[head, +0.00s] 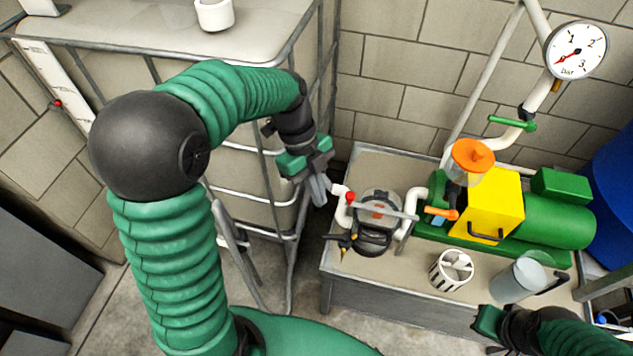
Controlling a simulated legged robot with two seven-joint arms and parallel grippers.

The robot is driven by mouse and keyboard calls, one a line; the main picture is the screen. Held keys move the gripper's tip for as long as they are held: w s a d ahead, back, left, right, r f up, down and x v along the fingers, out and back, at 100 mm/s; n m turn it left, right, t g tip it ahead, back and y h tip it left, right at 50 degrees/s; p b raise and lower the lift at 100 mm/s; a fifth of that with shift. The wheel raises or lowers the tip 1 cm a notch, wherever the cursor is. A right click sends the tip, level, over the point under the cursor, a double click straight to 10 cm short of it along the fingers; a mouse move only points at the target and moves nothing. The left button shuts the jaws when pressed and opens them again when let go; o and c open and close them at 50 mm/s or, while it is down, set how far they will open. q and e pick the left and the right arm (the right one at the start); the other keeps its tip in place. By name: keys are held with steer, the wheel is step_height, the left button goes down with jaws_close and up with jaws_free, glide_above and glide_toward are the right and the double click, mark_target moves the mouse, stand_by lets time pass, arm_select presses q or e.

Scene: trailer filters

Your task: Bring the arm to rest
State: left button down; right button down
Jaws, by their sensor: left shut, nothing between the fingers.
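My left arm comes in from the left, bends at a large black joint and reaches right. Its gripper (318,190) points down, shut and empty, in front of the caged tank and just left of the white pipe with a red knob (350,197). It looks close to that pipe, but I cannot tell whether they touch. My right gripper (487,335) is at the bottom right edge, partly cut off; its fingers do not show clearly.
A bench (345,285) holds a black filter housing (378,225), a yellow and green pump (495,205), a white slotted basket (451,270) and a clear jug (518,279). A pressure gauge (575,50) hangs above. A white cup (214,14) stands on the tank.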

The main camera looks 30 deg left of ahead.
arm_select(q)
steer(key=shift+v, duration=0.8)
steer(key=shift+f, duration=0.1)
